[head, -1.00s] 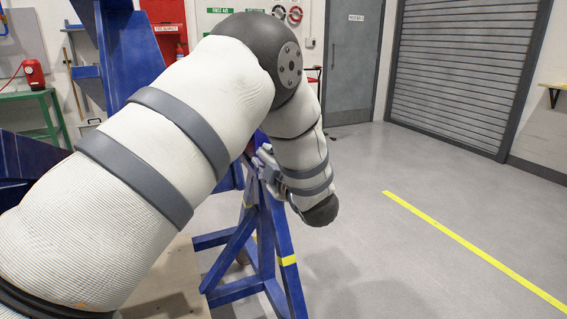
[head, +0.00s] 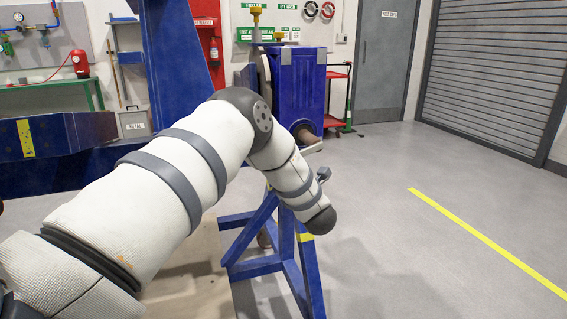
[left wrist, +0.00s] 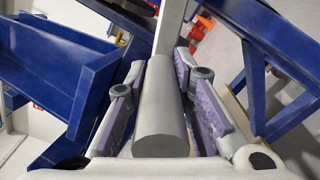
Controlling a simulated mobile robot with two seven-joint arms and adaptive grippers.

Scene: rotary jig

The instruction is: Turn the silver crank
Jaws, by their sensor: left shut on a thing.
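The silver crank's grey round handle (left wrist: 160,110) lies between the purple-padded fingers of my left gripper (left wrist: 160,75) in the left wrist view. The gripper is shut on this handle. A pale crank bar (left wrist: 171,28) runs upward from the handle's far end. In the head view, a short piece of the silver crank (head: 311,148) shows beside a brown shaft (head: 306,134) on the blue box. My left forearm hides most of the crank and gripper there. My right gripper is not in view.
The blue box (head: 298,85) stands above a blue trestle stand (head: 262,265). Blue beams (head: 178,60) rise at the left. A red cart (head: 338,90) stands behind the box. The grey floor at the right is open, with a yellow line (head: 480,238).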

